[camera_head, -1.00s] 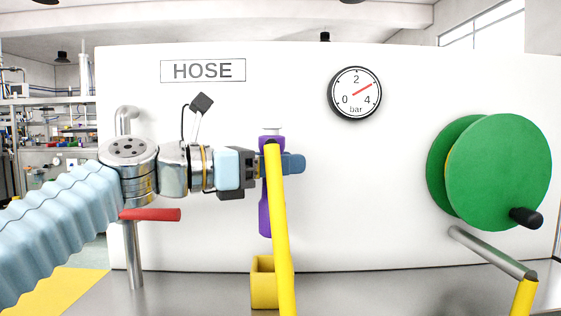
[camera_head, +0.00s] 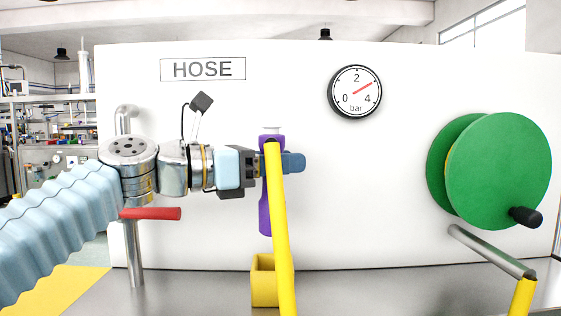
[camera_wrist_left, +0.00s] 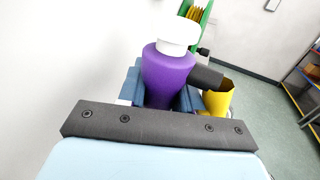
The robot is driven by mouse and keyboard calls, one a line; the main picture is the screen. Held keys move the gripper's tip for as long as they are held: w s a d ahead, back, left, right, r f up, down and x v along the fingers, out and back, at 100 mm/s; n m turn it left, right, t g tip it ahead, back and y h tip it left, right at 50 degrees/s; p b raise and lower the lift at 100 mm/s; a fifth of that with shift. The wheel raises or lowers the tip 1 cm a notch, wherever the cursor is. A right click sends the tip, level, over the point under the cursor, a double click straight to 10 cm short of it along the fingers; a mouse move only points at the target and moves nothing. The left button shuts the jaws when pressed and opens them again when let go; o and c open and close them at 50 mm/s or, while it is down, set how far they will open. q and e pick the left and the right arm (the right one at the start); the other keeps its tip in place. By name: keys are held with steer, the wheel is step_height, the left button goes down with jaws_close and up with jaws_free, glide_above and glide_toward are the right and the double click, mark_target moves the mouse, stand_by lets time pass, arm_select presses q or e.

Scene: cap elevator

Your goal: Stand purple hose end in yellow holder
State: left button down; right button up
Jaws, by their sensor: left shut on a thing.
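The purple hose end (camera_head: 265,212) is upright, with a white cap-like tip at its top and a yellow hose (camera_head: 280,225) running down in front of it. My left gripper (camera_head: 291,163) is shut on the purple hose end around its middle. In the left wrist view the purple hose end (camera_wrist_left: 168,75) sits between the blue fingers, with a dark stub at its side. The yellow holder (camera_head: 263,285) stands on the grey bench below the hose end, partly hidden by the yellow hose. There is a gap between the hose end and the holder. My right gripper is not in view.
A white panel (camera_head: 300,215) with a HOSE label and a pressure gauge (camera_head: 355,92) stands behind. A green reel (camera_head: 497,170) with a black knob is at the right. A red lever (camera_head: 150,213) on a metal pipe is at the left, under my left arm.

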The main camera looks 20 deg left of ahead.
mark_target(280, 225)
arm_select(q)
steer(key=shift+p, duration=0.35)
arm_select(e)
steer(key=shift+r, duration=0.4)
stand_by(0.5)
arm_select(q)
steer(key=shift+f+b, duration=0.3)
steer(key=shift+f, duration=0.05)
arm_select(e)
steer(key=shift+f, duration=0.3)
arm_select(q)
steer(key=shift+f+b, duration=0.85)
steer(key=shift+f, duration=0.15)
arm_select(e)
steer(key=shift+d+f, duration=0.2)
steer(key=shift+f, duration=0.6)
arm_select(q)
steer(key=shift+f+b, duration=2.85)
steer(key=shift+f, duration=0.85)
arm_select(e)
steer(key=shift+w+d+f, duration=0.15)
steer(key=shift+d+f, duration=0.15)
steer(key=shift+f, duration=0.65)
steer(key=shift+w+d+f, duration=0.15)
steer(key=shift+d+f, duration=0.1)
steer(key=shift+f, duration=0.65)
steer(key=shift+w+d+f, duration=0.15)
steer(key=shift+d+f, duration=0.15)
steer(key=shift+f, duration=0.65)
